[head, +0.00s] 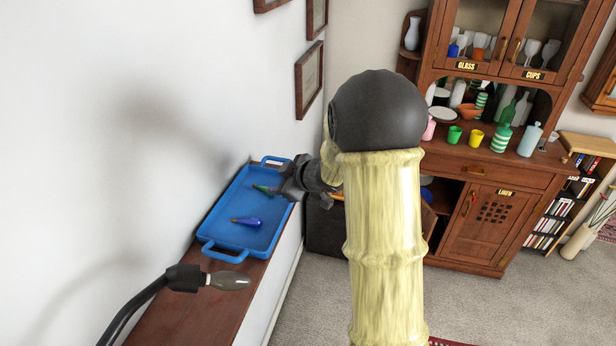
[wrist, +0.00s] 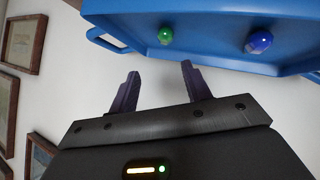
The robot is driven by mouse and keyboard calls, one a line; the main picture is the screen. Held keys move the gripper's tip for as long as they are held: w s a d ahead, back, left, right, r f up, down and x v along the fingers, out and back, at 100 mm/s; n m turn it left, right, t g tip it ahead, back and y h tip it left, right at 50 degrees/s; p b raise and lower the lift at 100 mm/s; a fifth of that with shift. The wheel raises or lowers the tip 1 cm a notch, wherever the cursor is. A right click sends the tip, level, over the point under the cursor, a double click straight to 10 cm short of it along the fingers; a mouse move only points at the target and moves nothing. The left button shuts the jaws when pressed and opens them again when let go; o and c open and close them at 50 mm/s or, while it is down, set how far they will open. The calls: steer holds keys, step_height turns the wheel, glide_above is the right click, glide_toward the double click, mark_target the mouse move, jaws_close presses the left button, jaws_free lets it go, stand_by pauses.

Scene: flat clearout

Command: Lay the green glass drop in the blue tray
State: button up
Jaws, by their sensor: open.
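The blue tray (head: 222,205) lies on a brown wooden shelf along the white wall. The green glass drop (head: 265,189) lies in the tray near its right side, and a blue glass drop (head: 247,221) lies in front of it. My gripper (head: 287,188) is at the tray's right edge, close to the green drop, partly hidden by my arm. In the wrist view my gripper (wrist: 160,71) is open with nothing between its fingers. The green drop (wrist: 166,36) shows beyond the fingertips, apart from them, inside the tray (wrist: 205,17).
A lamp with a bulb (head: 228,280) sticks out over the shelf (head: 190,312) in front of the tray. Framed pictures (head: 309,78) hang on the wall. A wooden cabinet (head: 490,212) with bottles and cups stands at the right. The carpet (head: 500,305) before it is largely clear.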

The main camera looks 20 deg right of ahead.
steer(key=v, duration=1.4)
steer(key=shift+w, duration=0.1)
stand_by(0.3)
steer(key=s+a+f+m+g+h, duration=0.2)
steer(key=s+f+m, duration=0.3)
steer(key=s, duration=0.3)
steer(key=s+a+f+m+g+h, duration=0.3)
steer(key=s+a+f+m+g, duration=0.2)
steer(key=s, duration=0.3)
steer(key=shift+f+m, duration=0.4)
steer(key=shift+f, duration=0.05)
